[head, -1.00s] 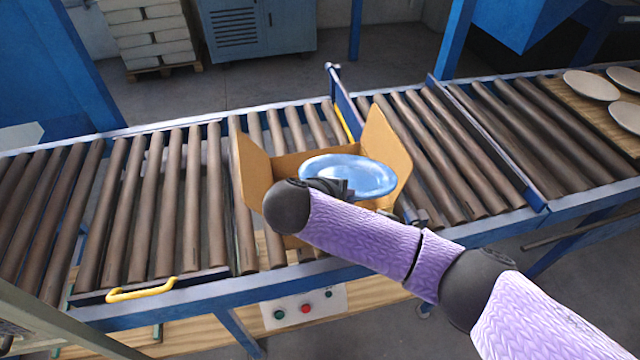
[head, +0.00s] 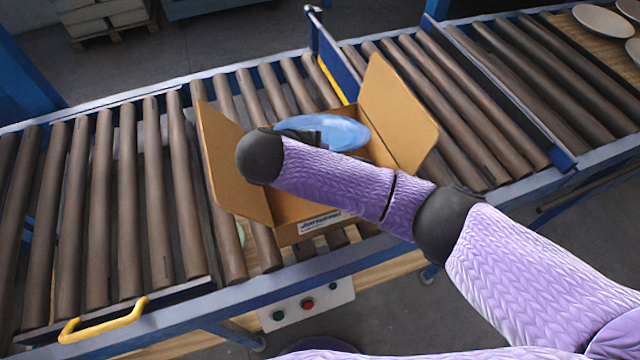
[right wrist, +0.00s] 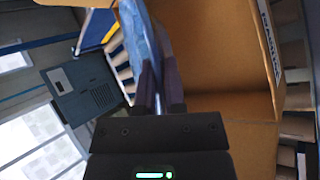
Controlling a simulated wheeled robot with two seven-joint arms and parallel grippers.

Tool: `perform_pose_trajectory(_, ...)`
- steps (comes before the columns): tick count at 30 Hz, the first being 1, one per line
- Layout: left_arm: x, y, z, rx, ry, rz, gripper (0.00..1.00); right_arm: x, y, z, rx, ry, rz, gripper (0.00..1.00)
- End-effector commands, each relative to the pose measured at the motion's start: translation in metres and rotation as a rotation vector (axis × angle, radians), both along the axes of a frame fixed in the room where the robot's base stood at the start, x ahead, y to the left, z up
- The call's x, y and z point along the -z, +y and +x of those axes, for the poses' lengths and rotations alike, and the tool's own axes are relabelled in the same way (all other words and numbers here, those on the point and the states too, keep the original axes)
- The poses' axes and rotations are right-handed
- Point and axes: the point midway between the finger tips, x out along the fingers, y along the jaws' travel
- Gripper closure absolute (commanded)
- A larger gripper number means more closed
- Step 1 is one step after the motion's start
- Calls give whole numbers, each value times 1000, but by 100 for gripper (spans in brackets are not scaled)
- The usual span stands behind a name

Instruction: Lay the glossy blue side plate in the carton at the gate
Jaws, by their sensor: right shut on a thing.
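The glossy blue side plate (head: 345,132) is in my right gripper, over the far part of the open carton (head: 297,230) in the head view. My right gripper (head: 316,138) is mostly hidden behind my forearm there. In the right wrist view the gripper (right wrist: 160,88) is shut on the rim of the blue plate (right wrist: 146,40), seen nearly edge-on, with the cardboard carton (right wrist: 230,100) beside it. I cannot tell whether the plate touches the carton. The carton stands on the rollers by the blue gate (head: 332,58) with a yellow strip. My left gripper is not in view.
The carton's left flap (head: 228,165) and right flap (head: 398,115) stand splayed out. Pale plates (head: 603,20) lie on a wooden board at the far right. A yellow handle (head: 103,320) and a button box (head: 308,303) are at the front. Rollers on the left are bare.

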Motion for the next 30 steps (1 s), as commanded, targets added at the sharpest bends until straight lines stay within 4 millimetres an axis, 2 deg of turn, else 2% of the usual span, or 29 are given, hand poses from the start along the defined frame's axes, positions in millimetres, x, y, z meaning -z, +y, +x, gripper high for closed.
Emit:
perform_pose_trajectory(1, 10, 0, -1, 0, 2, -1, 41, 11, 0, 0, 0, 1, 0, 100)
perform_pose_trajectory(2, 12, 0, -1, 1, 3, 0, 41, 14, 0, 0, 0, 2, 0, 100)
perform_pose_trajectory(7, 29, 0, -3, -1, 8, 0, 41, 55, 0, 0, 0, 5, -3, 100)
perform_pose_trajectory(14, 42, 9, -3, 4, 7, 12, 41, 88, 0, 0, -1, 3, -1, 100)
perform_pose_trajectory(17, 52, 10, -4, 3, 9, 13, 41, 109, 0, 0, -1, 3, -2, 100)
perform_pose_trajectory(27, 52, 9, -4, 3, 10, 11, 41, 112, 0, 0, 0, 1, 0, 100)
perform_pose_trajectory(28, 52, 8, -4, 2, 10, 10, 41, 113, 0, 0, 0, 2, 0, 86)
perform_pose_trajectory(30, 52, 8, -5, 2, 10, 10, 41, 112, 0, 0, 0, 2, 0, 71)
